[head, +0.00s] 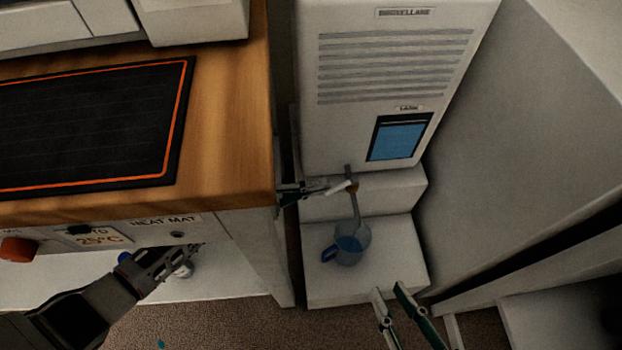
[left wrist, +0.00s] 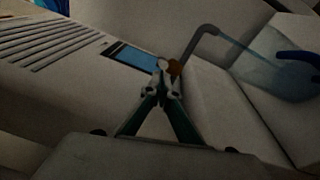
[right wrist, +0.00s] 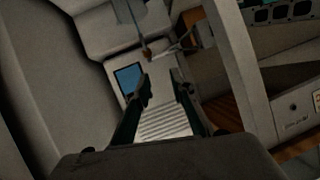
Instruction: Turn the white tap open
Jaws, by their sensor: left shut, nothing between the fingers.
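The white tap (head: 341,187) is a short pale lever by a brown fitting on the grey spout of the dispenser, low on its front. My left gripper (head: 318,188) is shut and empty, reaching in past the bench corner with its tips at the lever. In the left wrist view the shut tips (left wrist: 165,88) sit just below the tap's white end (left wrist: 163,64); I cannot tell whether they touch. A clear jug (head: 352,248) with a blue handle stands under the spout. My right gripper (head: 391,290) is open and empty, in front of the dispenser's step.
The dispenser (head: 330,130) has a blue window (head: 399,138). The wooden bench (head: 232,150) with a black heat mat (head: 90,125) stands close on the left. A grey wall panel (head: 500,160) bounds the right. Carpet (head: 230,327) lies in front.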

